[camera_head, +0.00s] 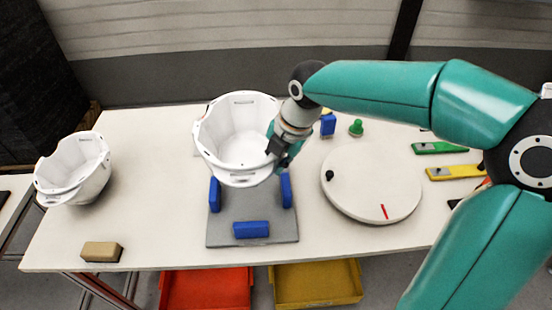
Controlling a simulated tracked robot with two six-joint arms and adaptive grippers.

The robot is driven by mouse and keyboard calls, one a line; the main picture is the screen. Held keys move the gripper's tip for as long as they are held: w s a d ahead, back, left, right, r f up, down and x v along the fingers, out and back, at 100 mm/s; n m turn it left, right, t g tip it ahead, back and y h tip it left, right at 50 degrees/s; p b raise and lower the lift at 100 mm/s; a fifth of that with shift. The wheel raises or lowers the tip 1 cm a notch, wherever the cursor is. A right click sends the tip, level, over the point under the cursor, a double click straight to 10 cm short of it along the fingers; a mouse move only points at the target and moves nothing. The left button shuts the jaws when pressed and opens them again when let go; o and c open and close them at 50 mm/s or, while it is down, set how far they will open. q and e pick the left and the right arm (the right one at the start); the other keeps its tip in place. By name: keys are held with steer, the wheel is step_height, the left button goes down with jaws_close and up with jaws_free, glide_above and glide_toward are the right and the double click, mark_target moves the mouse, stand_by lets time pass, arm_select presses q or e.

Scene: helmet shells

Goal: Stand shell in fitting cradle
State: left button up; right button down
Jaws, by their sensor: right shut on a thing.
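A white helmet shell (238,150) is held, open side up, over the back part of a cradle. My right gripper (277,152) is shut on the shell's right rim. The cradle is a grey plate (270,235) with blue blocks (250,229) at its left, right and front. The shell hides the plate's back part, and I cannot tell whether it touches the blocks. A second white shell (75,170) stands open side up at the table's left end. My left gripper is not in view.
A round white turntable (370,180) with a red mark lies to the right of the cradle. A tan block (101,251) lies at the front left. A green knob (356,128), a green tool (438,148) and a yellow tool (455,172) lie at the back right. Red (205,290) and yellow (317,284) bins are below.

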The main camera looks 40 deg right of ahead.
step_height(320, 180, down, 11)
steer(key=b, duration=0.9)
steer(key=shift+f+b, duration=0.75)
steer(key=shift+f, duration=0.3)
steer(key=c, duration=1)
jaws_free()
steer(key=v, duration=1.2)
